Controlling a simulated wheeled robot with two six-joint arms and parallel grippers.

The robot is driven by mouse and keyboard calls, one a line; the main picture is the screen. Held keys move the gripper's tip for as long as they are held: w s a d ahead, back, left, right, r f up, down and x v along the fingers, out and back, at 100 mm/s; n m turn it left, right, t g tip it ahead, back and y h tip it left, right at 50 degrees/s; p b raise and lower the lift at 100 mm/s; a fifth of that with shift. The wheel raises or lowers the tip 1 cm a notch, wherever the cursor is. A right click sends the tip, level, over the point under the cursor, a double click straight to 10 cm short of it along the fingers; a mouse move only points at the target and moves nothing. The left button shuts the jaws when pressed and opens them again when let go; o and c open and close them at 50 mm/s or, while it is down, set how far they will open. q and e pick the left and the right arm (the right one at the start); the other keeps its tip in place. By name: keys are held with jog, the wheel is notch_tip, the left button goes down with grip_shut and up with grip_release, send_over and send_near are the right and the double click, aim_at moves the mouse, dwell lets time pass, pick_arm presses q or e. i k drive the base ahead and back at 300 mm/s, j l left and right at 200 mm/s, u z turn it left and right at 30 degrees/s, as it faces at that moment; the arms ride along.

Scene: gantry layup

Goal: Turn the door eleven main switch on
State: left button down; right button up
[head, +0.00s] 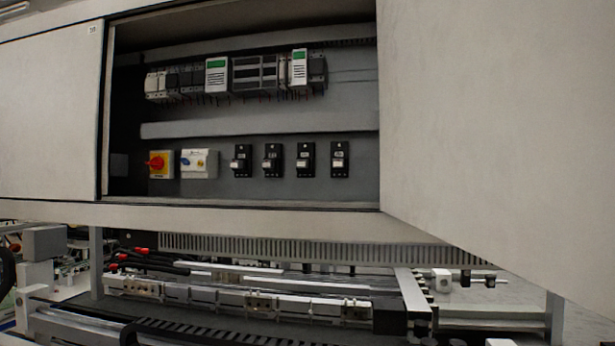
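An electrical cabinet stands open, with its door (500,120) swung out to the right. Inside, at the lower left, is a red rotary main switch (157,163) on a yellow plate. Its handle looks roughly level, but the knob is too small to tell its on or off position. A small label (92,29) sits on the panel left of the opening; I cannot read its number. Neither of my grippers shows in the head view.
A pale unit with a blue knob (198,163) sits right of the red switch. Several black breakers (272,160) follow in the same row. Rail modules (217,76) sit above. Gantry rails (240,297) and red-tipped cables lie below the cabinet. The open door blocks the right side.

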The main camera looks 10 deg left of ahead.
aim_at(156, 163)
jog(key=u, duration=1.25)
jog(key=i+j, duration=0.15)
